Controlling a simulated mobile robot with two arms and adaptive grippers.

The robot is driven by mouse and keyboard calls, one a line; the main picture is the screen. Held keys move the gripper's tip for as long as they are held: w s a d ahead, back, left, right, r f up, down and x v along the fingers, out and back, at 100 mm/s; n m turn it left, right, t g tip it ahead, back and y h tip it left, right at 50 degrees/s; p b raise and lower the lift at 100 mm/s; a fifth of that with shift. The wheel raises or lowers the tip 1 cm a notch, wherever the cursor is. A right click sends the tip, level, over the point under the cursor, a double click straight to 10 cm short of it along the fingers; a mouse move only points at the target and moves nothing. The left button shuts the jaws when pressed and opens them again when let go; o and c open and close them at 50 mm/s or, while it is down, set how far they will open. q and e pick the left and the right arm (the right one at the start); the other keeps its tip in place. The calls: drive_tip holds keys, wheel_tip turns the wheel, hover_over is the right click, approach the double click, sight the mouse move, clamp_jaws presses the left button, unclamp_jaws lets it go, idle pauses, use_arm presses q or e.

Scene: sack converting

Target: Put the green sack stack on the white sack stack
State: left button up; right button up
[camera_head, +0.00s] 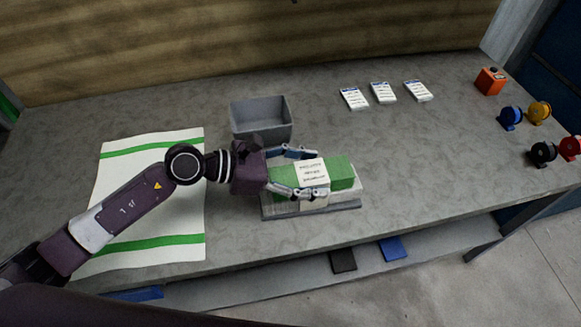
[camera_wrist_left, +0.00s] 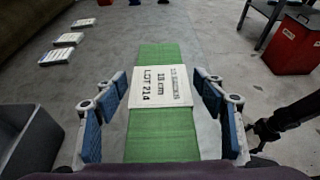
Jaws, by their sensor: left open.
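The green sack stack (camera_head: 342,172) has a white printed label band around its middle. It lies on top of the white sack stack (camera_head: 348,196), which rests on a grey board (camera_head: 345,208). In the left wrist view the green stack (camera_wrist_left: 165,135) runs lengthwise between the fingers, and its label reads LOT 214. My left gripper (camera_head: 309,172) is open, with one finger on each side of the green stack. In the left wrist view the fingers (camera_wrist_left: 166,108) stand apart from the stack's sides.
A grey open bin (camera_head: 262,117) stands behind my left gripper. A white cloth with green stripes (camera_head: 120,180) lies at left. Several white labelled packs (camera_head: 383,92), an orange box (camera_head: 490,81) and coloured reels (camera_head: 511,117) are farther right. The table's right middle is clear.

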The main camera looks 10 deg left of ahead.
use_arm(q)
drive_tip(key=b+v, duration=0.3)
drive_tip(key=v, duration=0.7)
drive_tip(key=shift+s+a+r, duration=0.1)
drive_tip(key=shift+a, duration=0.3)
drive_tip(key=shift+s+a+r, duration=0.2)
drive_tip(key=shift+a+r, duration=0.15)
drive_tip(key=shift+a, duration=0.1)
drive_tip(key=shift+r, duration=0.1)
